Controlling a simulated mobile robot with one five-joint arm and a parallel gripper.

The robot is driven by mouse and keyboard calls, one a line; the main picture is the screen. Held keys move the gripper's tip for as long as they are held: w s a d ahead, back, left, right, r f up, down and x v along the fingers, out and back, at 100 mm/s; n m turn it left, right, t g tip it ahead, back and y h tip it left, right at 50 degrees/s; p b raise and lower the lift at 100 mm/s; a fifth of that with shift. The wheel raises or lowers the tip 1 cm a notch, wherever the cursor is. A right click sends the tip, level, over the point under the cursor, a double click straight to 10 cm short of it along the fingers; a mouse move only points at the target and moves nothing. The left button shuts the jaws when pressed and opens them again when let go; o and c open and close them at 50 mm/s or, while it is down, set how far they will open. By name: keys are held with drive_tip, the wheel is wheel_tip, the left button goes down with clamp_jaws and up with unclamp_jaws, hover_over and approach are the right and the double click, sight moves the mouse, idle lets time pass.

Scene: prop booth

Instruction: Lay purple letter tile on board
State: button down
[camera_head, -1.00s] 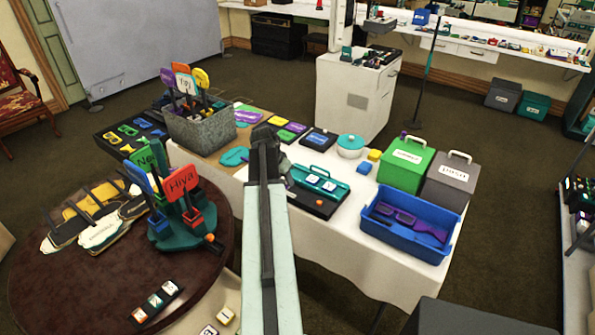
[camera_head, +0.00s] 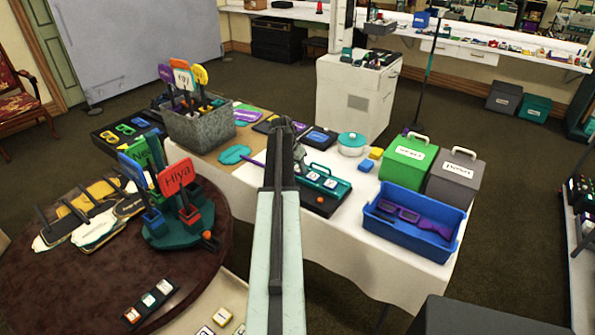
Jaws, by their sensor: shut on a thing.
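My arm rises from the bottom middle, and my gripper (camera_head: 298,160) is only partly visible beyond its dark end, above the white-clothed table. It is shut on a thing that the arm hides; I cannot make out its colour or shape. I cannot pick out a purple letter tile. A black board (camera_head: 318,201) with a teal rack (camera_head: 329,177) and white letter tiles lies on the white table, just right of and below my gripper. I cannot tell whether this is the task's board.
A blue bin (camera_head: 392,239) with purple items, a green box (camera_head: 407,165) and a grey box (camera_head: 452,175) stand right. A teal pot (camera_head: 350,144) is behind. The round table (camera_head: 75,285) at left bears a sign stand (camera_head: 178,232) and a black tile rack (camera_head: 147,304).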

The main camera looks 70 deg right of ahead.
drive_tip(key=shift+f, duration=0.1)
drive_tip(key=c, duration=0.8)
unclamp_jaws()
drive_tip(key=p+v, duration=1.1)
drive_tip(key=v, duration=0.1)
drive_tip(key=shift+r, duration=0.25)
